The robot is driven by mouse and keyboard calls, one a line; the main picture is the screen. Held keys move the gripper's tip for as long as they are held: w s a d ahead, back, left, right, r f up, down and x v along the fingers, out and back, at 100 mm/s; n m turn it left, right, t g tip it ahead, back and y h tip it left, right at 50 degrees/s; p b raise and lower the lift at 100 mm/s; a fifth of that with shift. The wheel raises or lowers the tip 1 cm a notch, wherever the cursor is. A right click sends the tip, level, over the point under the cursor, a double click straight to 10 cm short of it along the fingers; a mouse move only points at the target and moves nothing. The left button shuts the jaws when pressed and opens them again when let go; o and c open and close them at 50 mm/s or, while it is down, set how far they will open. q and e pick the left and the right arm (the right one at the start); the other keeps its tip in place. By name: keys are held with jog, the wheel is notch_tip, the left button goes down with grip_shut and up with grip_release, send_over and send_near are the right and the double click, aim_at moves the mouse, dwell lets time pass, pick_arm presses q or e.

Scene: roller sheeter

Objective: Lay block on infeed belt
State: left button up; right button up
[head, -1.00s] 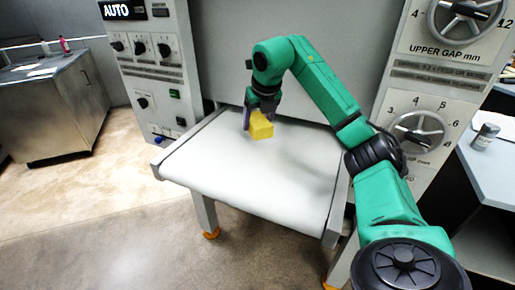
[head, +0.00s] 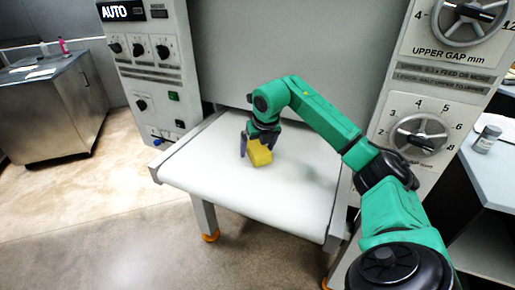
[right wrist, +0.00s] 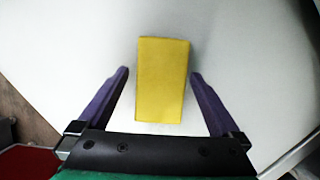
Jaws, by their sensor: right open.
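My left gripper is not in view.
The control panel (head: 150,70) stands left of the belt and the gap dial panel (head: 425,110) stands right of it. A metal cabinet (head: 50,110) is at the far left. A side table (head: 495,165) with a small jar (head: 487,139) is at the right. The front of the belt is clear.

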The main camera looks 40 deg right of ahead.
jog(key=v, duration=1.1)
jog(key=shift+r, duration=0.3)
jog(key=shift+s+a, duration=0.1)
jog(key=shift+s, duration=0.05)
